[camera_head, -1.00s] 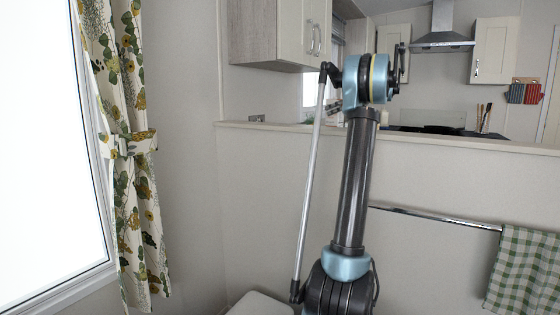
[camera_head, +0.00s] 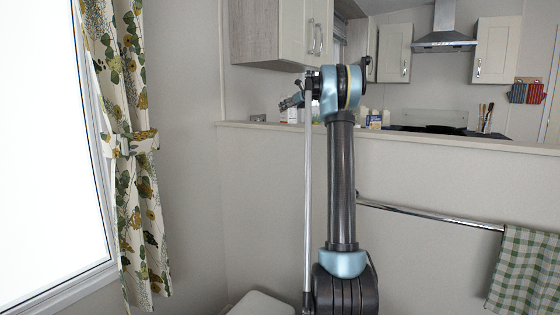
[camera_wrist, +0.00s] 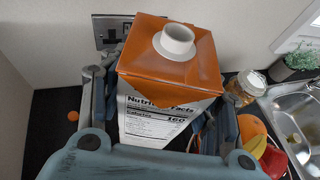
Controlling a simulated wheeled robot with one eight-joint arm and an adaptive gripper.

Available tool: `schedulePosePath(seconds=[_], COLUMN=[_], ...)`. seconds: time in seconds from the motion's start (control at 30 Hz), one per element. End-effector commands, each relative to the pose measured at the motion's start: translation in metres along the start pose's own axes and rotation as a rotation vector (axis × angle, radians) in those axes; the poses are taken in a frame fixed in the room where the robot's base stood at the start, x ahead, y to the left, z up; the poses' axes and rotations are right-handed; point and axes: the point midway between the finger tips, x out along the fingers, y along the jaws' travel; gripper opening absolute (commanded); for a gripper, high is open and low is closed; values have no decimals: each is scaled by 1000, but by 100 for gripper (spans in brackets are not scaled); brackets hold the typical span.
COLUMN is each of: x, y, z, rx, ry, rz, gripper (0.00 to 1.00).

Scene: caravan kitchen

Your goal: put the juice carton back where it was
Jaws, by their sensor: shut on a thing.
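The juice carton (camera_wrist: 165,95), white with an orange gabled top and a white round cap, stands between the fingers of my gripper (camera_wrist: 158,118) in the wrist view. The fingers are shut on its two sides, and a printed nutrition panel faces the camera. The carton's base is hidden behind my gripper's body, so I cannot tell whether it touches the dark counter (camera_wrist: 50,128). In the head view my gripper (camera_head: 291,102) shows small above the half-wall ledge, pointing left. The carton is too small and hidden to make out clearly there.
In the wrist view, a lidded jar (camera_wrist: 246,88), fruit (camera_wrist: 272,160), a steel sink (camera_wrist: 296,112) and a green plant (camera_wrist: 297,62) lie to the right. A wall socket (camera_wrist: 108,32) is behind. The half-wall ledge (camera_head: 450,143) and an upper cupboard (camera_head: 272,32) border the arm.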

Motion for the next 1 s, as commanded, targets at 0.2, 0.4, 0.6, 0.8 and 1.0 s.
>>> schedulePosePath(seconds=[0.2,0.4,0.6,0.8,1.0], x=[33,45,56,61,68], y=[21,25,25,25,25], z=[12,-1,-29,-41,-58], rx=[10,11,12,12,12], ry=[-5,-6,-6,-6,-6], rz=[-25,-32,-32,-32,-32], gripper=[6,6,6,6,6])
